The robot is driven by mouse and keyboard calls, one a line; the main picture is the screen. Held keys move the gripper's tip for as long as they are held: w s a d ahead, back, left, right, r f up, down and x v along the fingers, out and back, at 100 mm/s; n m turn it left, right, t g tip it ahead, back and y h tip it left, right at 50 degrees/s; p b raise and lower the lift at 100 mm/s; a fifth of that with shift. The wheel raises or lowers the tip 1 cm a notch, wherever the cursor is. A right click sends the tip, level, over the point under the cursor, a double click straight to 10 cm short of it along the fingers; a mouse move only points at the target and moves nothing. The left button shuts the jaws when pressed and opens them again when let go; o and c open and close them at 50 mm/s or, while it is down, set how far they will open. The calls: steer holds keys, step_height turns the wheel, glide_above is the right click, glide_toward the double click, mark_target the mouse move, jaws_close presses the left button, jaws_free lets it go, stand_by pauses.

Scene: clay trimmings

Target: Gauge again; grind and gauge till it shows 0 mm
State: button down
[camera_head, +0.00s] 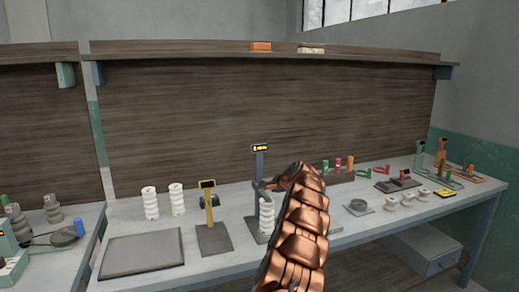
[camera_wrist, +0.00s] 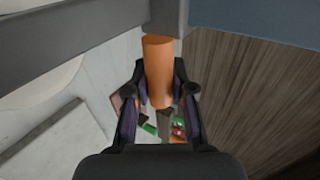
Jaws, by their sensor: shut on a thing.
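A grey gauge stand (camera_head: 259,165) with a small lit amber display (camera_head: 259,148) stands near the middle of the bench. The figures are too small to read. A white ribbed insulator (camera_head: 266,215) stands upright at the gauge's post, partly hidden by my copper arm. My gripper (camera_wrist: 159,88) is shut around an orange cylindrical handle (camera_wrist: 158,60), with a dark finger on each side. In the head view the gripper is mostly hidden by my arm, beside the gauge post.
A yellow post stand (camera_head: 209,208) is left of the gauge. Grey disc (camera_head: 358,207), small white spools (camera_head: 408,199) and several coloured clamps crowd the right side. A shelf (camera_head: 200,52) overhangs behind.

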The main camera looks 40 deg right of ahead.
steer(key=shift+r+p, duration=3.4)
steer(key=shift+r, duration=1.25)
steer(key=shift+c, duration=0.6)
jaws_free()
steer(key=shift+f, duration=0.1)
steer(key=p+v, duration=0.2)
steer(key=v, duration=0.6)
